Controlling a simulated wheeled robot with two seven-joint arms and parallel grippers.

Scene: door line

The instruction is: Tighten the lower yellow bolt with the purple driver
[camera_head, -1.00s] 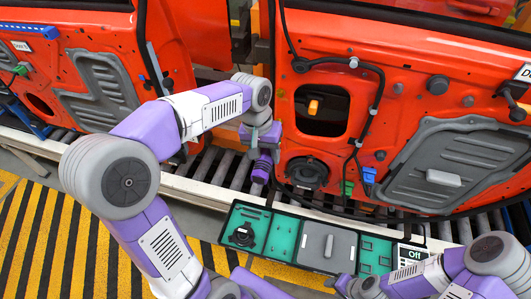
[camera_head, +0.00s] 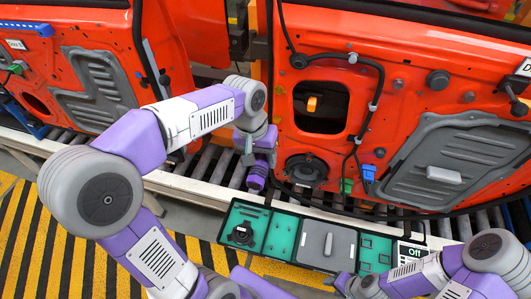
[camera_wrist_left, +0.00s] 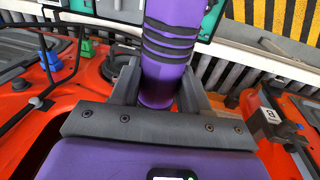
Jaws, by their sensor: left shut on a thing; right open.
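The purple driver (camera_head: 257,177) hangs from my left gripper (camera_head: 256,150), in front of the red door (camera_head: 400,85) and left of its round black speaker. In the left wrist view the jaws of my left gripper (camera_wrist_left: 160,92) are shut around the driver's banded purple handle (camera_wrist_left: 168,55). The driver's tip is out of that view. A yellow-orange piece (camera_head: 312,103) shows inside the door's dark opening. I cannot make out a separate lower yellow bolt. My right gripper (camera_head: 347,285) is open and empty, low near the tray's front edge.
A tray with green compartments (camera_head: 283,236) and a grey lid (camera_head: 326,246) stands in front of the door. A roller conveyor (camera_head: 222,165) runs below the doors. Another red door (camera_head: 85,60) is at the left. A black cable (camera_head: 378,85) loops over the near door.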

